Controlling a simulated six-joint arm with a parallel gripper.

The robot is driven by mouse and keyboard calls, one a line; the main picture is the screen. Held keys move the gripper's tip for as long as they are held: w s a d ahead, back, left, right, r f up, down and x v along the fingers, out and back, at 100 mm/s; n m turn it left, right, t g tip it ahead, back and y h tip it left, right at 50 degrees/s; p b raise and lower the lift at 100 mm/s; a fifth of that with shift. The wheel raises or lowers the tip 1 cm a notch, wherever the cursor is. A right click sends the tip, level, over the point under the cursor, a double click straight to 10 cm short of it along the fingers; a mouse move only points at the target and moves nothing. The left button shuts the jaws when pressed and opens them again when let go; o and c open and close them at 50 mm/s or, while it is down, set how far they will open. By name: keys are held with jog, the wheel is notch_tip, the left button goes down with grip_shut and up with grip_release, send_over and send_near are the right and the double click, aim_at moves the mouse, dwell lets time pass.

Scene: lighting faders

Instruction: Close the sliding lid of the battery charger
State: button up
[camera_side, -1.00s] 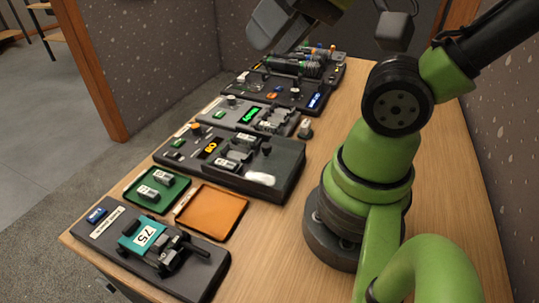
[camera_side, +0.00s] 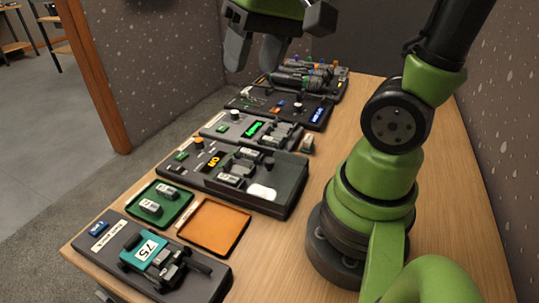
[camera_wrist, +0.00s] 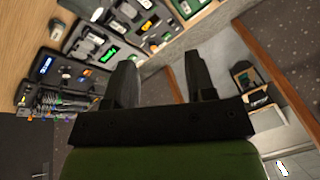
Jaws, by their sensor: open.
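What looks like the battery charger is a dark station (camera_side: 186,172) with an orange display, in the middle of the row in the side view. Small light grey cells sit in its bays. A dark raised block (camera_side: 287,187) with a white oval patch is at its right, and a black knob stands near the cells. I cannot clearly tell the lid from the block or how far it is slid. My gripper (camera_side: 252,58) is open and empty, high above the far part of the row. Its two fingers also show apart in the wrist view (camera_wrist: 158,68).
A green tray (camera_side: 141,192) with two cells and an empty orange tray (camera_side: 213,228) lie in front of the charger. A station with a teal "75" block (camera_side: 143,250) is nearest. A grey station with a green display (camera_side: 223,130) stands behind. Bare wood is at the right.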

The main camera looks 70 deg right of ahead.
jog(key=w+d+f+m+g, duration=0.2)
jog(key=w+d+f+g, duration=0.2)
jog(key=d+f, duration=0.2)
jog(key=m+g+y, duration=0.1)
jog(key=g+y, duration=0.1)
jog(key=g, duration=0.1)
send_near(269, 159)
jog(key=x, duration=0.8)
jog(key=shift+s+a+f, duration=0.15)
jog(key=shift+f, duration=0.2)
grip_shut()
